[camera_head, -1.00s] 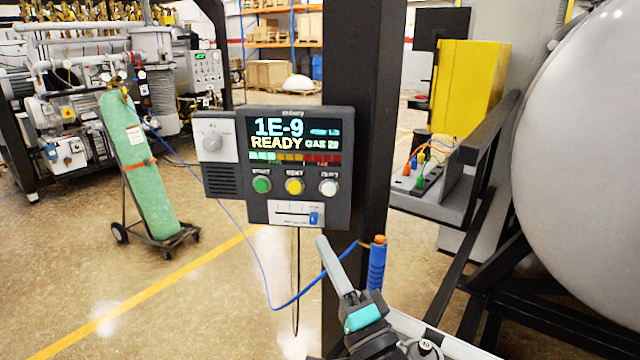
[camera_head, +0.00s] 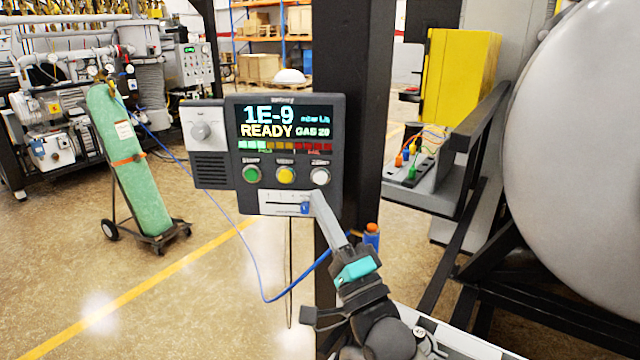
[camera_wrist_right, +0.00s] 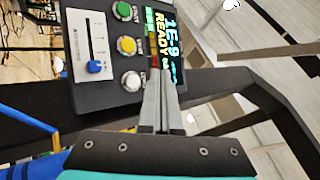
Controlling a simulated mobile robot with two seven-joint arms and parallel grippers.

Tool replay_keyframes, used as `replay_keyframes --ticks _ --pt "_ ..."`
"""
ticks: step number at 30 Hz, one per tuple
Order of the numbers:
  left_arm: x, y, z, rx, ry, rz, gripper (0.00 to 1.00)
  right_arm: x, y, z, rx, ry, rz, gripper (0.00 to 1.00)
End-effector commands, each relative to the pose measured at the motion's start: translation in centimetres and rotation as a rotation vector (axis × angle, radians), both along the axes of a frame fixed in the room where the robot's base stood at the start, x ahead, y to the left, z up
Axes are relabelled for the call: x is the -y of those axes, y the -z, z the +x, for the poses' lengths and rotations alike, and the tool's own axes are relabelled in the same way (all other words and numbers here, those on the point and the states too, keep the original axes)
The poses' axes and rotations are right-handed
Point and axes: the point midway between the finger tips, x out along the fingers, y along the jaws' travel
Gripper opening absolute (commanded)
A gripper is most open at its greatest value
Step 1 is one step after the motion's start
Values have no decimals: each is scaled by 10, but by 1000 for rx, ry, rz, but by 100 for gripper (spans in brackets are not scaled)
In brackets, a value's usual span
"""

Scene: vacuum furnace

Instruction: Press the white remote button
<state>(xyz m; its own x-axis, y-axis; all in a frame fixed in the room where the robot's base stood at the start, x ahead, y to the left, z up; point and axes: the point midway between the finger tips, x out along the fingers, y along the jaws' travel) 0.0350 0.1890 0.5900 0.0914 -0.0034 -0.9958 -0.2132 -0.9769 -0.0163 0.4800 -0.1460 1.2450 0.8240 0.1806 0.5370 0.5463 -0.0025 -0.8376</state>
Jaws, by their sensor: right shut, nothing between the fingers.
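The white button (camera_head: 320,176) is the right one of three on the dark control panel (camera_head: 234,143). It also shows in the right wrist view (camera_wrist_right: 131,81). The green button (camera_head: 251,174) and yellow button (camera_head: 286,175) sit to its left. My right gripper (camera_head: 318,198) is shut and empty, its fingertips just below the white button in the head view, near the blue slider knob (camera_head: 305,208). In the right wrist view its closed fingers (camera_wrist_right: 160,92) are beside the white button. I cannot tell whether they touch the panel. My left gripper is not in view.
The panel is mounted on a dark post (camera_head: 361,110). A blue probe with an orange tip (camera_head: 371,236) and its cable hang below. A large grey vessel (camera_head: 580,150) stands at right. A green gas cylinder (camera_head: 128,165) stands on a cart at left.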

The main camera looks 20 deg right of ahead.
Motion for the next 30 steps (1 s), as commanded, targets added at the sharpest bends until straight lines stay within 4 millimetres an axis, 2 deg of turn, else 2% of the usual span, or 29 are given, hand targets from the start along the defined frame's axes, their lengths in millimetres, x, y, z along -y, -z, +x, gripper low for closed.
replay_keyframes --ticks 1,6,12,30 --pt "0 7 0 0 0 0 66 3 3 8 3 1 -4 0" --pt "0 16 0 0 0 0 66 12 2 29 1 2 -2 0" --pt "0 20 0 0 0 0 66 18 1 43 0 1 -1 0" --pt "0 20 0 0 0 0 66 19 0 47 -1 1 0 0"
